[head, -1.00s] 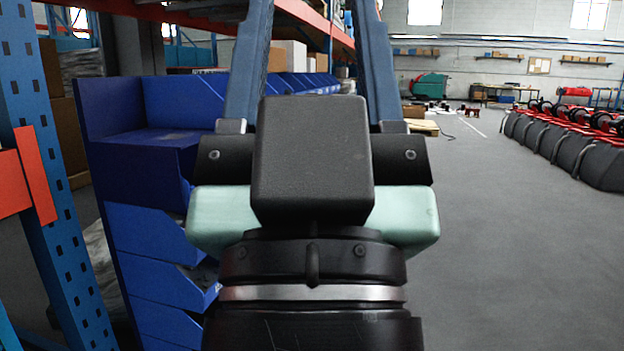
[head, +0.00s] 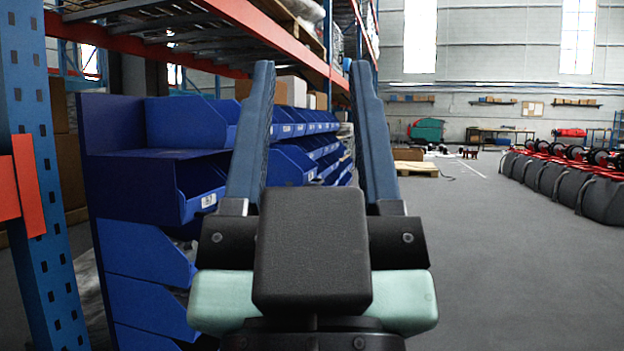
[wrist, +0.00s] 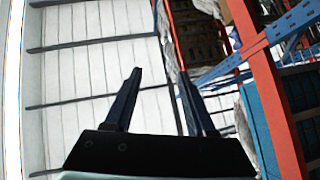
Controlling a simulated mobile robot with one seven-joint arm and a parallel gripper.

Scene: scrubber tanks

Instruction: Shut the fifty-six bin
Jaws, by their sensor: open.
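My gripper (head: 311,72) is open and empty, its two blue-grey fingers pointing up and ahead in the head view. In the wrist view my gripper (wrist: 159,73) shows both fingers apart with nothing between them. Blue bins fill a blue rack to the left of the gripper. One bin with a white label (head: 205,200) juts out at the near end, left of and apart from the fingers. Its label is too small to read, so I cannot tell which bin is fifty-six. My gripper and fingers hide part of the bin rows.
A blue rack upright (head: 38,190) with an orange beam stands at the near left. An orange shelf beam (head: 270,38) runs overhead. Grey floor (head: 490,235) is open to the right, with a row of scrubber tanks (head: 590,185) beyond.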

